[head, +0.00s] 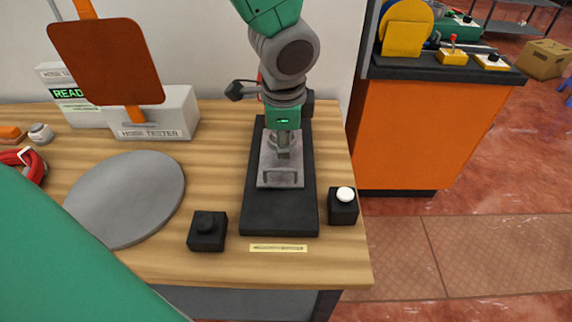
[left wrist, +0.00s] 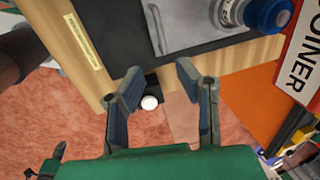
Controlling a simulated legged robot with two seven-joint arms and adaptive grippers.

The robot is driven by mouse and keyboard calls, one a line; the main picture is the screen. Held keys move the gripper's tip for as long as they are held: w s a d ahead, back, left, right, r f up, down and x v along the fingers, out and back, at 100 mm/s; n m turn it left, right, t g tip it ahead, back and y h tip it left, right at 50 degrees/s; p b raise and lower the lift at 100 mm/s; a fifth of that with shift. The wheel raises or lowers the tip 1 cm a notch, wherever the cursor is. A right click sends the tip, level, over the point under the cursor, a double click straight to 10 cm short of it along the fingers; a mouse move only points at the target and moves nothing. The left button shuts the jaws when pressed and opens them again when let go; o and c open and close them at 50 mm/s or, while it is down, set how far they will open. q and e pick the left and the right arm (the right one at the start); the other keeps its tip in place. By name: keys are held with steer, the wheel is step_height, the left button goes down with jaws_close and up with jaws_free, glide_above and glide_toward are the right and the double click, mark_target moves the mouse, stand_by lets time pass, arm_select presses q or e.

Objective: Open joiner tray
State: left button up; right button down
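The grey metal joiner tray (head: 281,179) lies flat on the black base (head: 280,222) of the joiner, with a slot-like handle at its near end. The tray also shows at the top of the left wrist view (left wrist: 190,22), next to a silver cylinder and a blue knob (left wrist: 268,14). My right gripper is not in view.
A black box with a white button (head: 343,205) stands right of the base, and a black knobbed box (head: 207,231) left of it. A grey disc (head: 128,198) and the hose tester (head: 160,115) are further left. An orange cabinet (head: 410,135) stands beyond the table's right edge.

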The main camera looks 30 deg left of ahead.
mark_target(284, 169)
arm_select(q)
steer(key=x, duration=0.5)
steer(key=b+x, duration=0.1)
steer(key=x, duration=0.2)
steer(key=shift+w+a+f, duration=0.1)
steer(key=shift+a+f, duration=0.15)
steer(key=shift+a, duration=0.15)
steer(key=shift+w+a+f, duration=0.1)
steer(key=shift+a+f, duration=0.1)
steer(key=shift+f, duration=0.35)
steer(key=shift+d, duration=0.35)
steer(key=shift+d+r, duration=0.1)
steer(key=shift+d, duration=0.1)
jaws_close()
steer(key=shift+a, duration=0.15)
